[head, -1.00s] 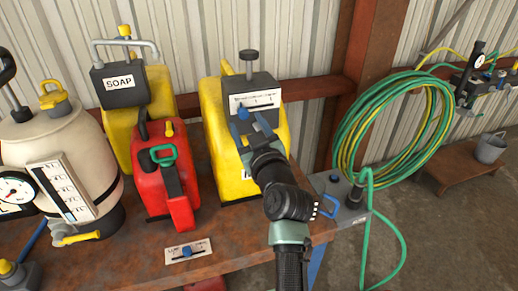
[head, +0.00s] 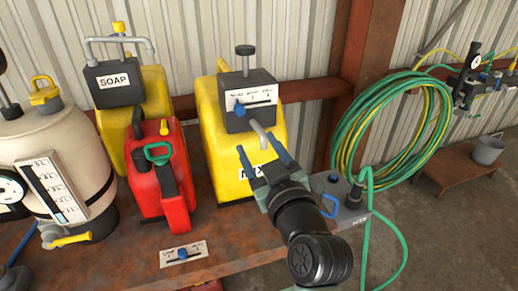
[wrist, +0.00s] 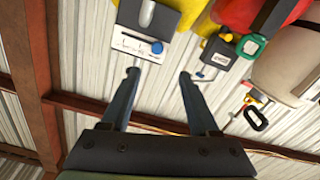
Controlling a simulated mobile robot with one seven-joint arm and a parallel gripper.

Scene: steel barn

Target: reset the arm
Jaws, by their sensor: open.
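My gripper (head: 262,158) is open and empty in the head view, in front of the lower part of the yellow mixer tank (head: 212,128). Its two fingers are spread, and the tank's label is partly hidden behind them. In the wrist view my gripper (wrist: 158,74) shows both fingers apart with nothing between them but wall. The tank's white scale plate with a blue knob (wrist: 156,47) shows above the left finger. I cannot tell whether a finger touches the tank.
A red can (head: 160,180), a yellow SOAP tank (head: 152,92) and a cream sprayer tank (head: 75,150) stand on the rusty table (head: 225,247). A slider plate (head: 183,254) lies at its front. A green hose coil (head: 385,125) hangs at right.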

